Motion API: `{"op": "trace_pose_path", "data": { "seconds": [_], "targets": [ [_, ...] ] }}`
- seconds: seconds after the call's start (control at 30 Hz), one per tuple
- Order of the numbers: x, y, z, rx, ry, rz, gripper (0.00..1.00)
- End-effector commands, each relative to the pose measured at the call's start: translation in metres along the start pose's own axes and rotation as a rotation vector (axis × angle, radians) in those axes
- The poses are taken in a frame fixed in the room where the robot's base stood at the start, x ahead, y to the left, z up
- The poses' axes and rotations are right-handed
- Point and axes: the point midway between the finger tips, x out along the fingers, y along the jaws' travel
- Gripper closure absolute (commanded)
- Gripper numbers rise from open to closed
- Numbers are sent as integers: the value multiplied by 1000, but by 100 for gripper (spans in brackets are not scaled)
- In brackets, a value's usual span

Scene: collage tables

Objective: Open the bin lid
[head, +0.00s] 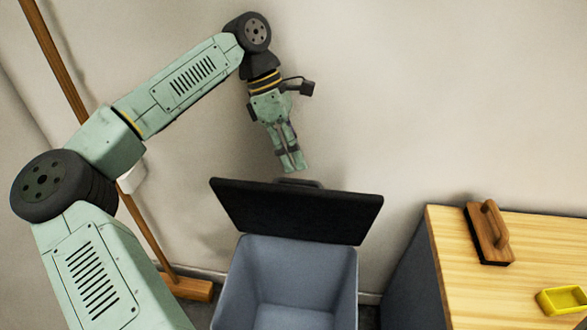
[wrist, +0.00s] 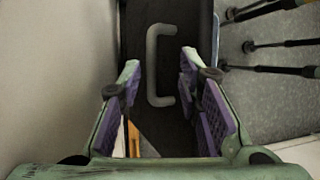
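The bin (head: 290,265) is a grey-blue open-topped box at the bottom centre of the head view. Its black lid (head: 297,212) stands raised and tilted at the back of the opening, so the inside of the bin shows. A grey handle (head: 299,183) shows at the lid's upper edge; it also shows in the wrist view (wrist: 153,65) against the dark lid. My gripper (head: 294,168) is just above the handle, pointing down. In the wrist view my gripper (wrist: 159,72) has its purple-padded fingers apart, with the handle between and beyond the tips, and holds nothing.
A wooden-topped table (head: 470,285) stands to the right of the bin, with a wooden-handled brush (head: 489,232) and a yellow dish (head: 562,300) on it. A broom (head: 190,288) leans against the wall at left. The pale wall (head: 430,90) is close behind the bin.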

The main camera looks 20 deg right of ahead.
Motion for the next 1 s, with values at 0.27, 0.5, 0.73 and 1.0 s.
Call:
{"op": "trace_pose_path", "data": {
  "seconds": [0.27,0.5,0.73,1.0],
  "targets": [
    [-29,-7,12,0,1,0,68],
    [-31,-7,13,0,1,-1,68],
    [-30,-7,13,0,0,-1,68],
    [-42,-16,66,57,-241,80,68]
  ]
}}
